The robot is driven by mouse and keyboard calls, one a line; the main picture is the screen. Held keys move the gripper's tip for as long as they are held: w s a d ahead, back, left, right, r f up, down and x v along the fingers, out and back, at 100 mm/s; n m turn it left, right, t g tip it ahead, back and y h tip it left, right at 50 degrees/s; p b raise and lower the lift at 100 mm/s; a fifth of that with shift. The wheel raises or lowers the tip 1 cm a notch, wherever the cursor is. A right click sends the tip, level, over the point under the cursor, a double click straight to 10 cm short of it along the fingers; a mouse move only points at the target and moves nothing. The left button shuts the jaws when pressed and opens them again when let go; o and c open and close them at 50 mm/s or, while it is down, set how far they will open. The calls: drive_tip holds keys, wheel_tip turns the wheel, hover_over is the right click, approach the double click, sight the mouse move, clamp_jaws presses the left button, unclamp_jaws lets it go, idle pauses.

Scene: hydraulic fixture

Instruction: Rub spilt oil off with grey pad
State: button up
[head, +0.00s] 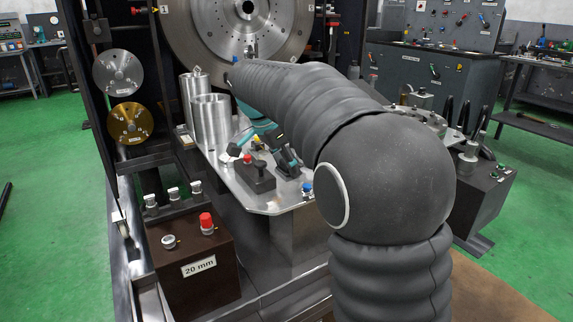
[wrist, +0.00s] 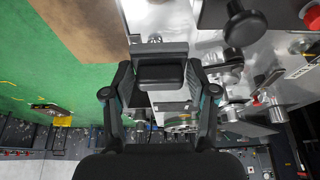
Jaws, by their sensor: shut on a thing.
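In the wrist view my gripper (wrist: 160,78) is shut on a dark grey block-like pad (wrist: 161,74), held between its two fingers. A lighter grey strip lies along the pad's far edge. A pale metal surface (wrist: 175,22) shows beyond the pad; I cannot tell whether the pad touches it. In the head view my bent arm reaches over the metal worktop (head: 262,203) and hides much of its middle and right. The pad cannot be made out there. I cannot make out any spilt oil in either view.
Two metal cylinders (head: 210,122) stand on the worktop's left. A small dark box with a red knob (head: 254,174) sits near its front. A dark box marked "20 mm" (head: 196,265) stands lower left. A large round metal plate (head: 240,28) rises behind. Green floor (head: 50,180) is open at left.

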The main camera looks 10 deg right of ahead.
drive_tip(key=shift+r+p, duration=0.7)
drive_tip(key=shift+r, duration=0.75)
